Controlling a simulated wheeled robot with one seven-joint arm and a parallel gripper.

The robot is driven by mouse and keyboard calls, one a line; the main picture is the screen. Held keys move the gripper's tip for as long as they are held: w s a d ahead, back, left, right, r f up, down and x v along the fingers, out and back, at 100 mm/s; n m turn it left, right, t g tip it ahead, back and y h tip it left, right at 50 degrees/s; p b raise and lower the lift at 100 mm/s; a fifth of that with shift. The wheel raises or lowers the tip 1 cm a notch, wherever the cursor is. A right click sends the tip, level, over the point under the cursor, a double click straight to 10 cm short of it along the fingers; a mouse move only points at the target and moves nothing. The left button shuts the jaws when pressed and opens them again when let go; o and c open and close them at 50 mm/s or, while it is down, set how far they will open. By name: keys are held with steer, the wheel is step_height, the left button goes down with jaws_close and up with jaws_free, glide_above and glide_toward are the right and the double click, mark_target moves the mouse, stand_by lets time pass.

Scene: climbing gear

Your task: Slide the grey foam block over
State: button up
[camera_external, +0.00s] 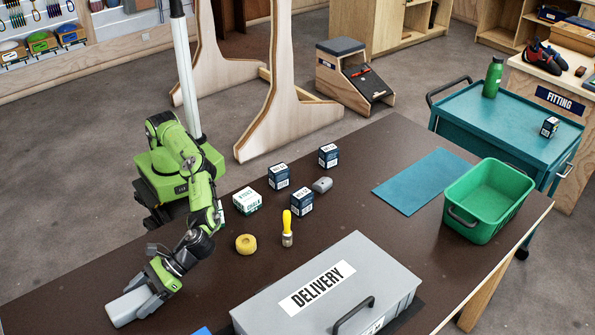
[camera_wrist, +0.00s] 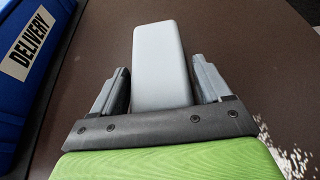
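The grey foam block (camera_external: 127,308) lies on the dark brown table at its near left, in the external view. It is a long pale grey bar. In the wrist view the grey foam block (camera_wrist: 160,60) points away from my palm, its near end between the fingers. My gripper (camera_external: 146,297) is low at the table, with one finger on each side of the block. In the wrist view my gripper (camera_wrist: 161,82) has its fingers well apart and very close to the block's sides. Whether both fingers press on it is not clear.
A grey DELIVERY case (camera_external: 330,290) stands right of the block. A blue DELIVERY bin (camera_wrist: 25,60) is at the left in the wrist view. A yellow roll (camera_external: 246,244), yellow-handled brush (camera_external: 287,230) and several small boxes lie farther back.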

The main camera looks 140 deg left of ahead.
mark_target(209, 269)
steer(key=c, duration=0.7)
steer(key=a+p, duration=0.4)
steer(key=a, duration=1.6)
steer(key=shift+p, duration=0.4)
steer(key=o, duration=1.1)
steer(key=p+v, duration=0.1)
steer(key=v, duration=1.1)
steer(key=shift+p, duration=0.4)
